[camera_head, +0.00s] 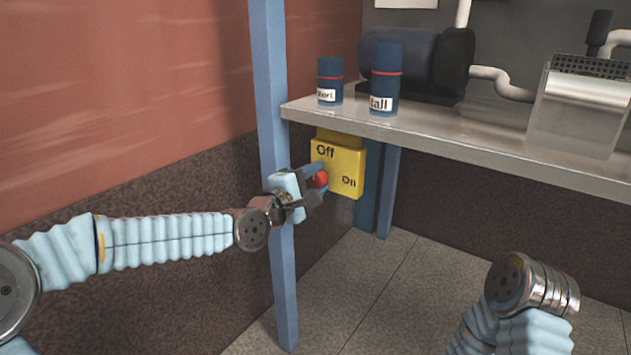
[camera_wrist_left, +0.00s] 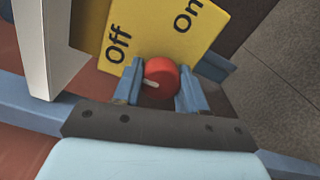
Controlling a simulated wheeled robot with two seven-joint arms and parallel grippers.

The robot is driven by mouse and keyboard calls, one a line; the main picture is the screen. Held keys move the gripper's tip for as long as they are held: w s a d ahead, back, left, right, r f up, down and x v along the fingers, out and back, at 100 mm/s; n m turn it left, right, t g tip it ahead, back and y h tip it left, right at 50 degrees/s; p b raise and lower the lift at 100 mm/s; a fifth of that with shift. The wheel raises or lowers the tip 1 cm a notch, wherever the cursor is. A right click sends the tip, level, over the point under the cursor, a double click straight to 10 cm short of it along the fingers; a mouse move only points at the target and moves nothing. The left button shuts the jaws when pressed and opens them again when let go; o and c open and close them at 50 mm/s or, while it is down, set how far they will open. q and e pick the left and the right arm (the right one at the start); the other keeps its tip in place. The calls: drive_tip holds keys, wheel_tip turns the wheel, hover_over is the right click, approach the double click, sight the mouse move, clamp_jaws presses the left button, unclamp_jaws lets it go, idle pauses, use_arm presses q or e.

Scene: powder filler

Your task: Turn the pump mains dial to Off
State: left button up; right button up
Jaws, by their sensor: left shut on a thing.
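The yellow pump mains box (camera_head: 340,168) hangs under the front edge of the bench and carries the words Off and On. Its red round dial (camera_head: 320,179) sits on the front face. My left gripper (camera_head: 317,183) is shut on the dial, one finger on each side. In the left wrist view the dial (camera_wrist_left: 160,72) lies between the two fingertips, and its white mark points left, on the side of the word Off. The yellow plate (camera_wrist_left: 150,35) shows both words there. My right gripper is out of view; only part of that arm shows at the lower right.
A blue post (camera_head: 270,90) stands just left of the box, close to my left wrist. Above, the metal bench (camera_head: 460,140) bears two blue canisters (camera_head: 330,80) (camera_head: 386,80), a dark pump (camera_head: 400,58) and a clear-sided container (camera_head: 580,115). The tiled floor below is clear.

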use_arm(q)
drive_tip(key=shift+w+a, duration=0.15)
drive_tip(key=shift+a, duration=0.1)
drive_tip(key=o, duration=0.9)
drive_tip(key=shift+o, duration=0.8)
drive_tip(key=shift+d, duration=0.1)
drive_tip(key=p+v, duration=0.3)
drive_tip(key=v, duration=1.1)
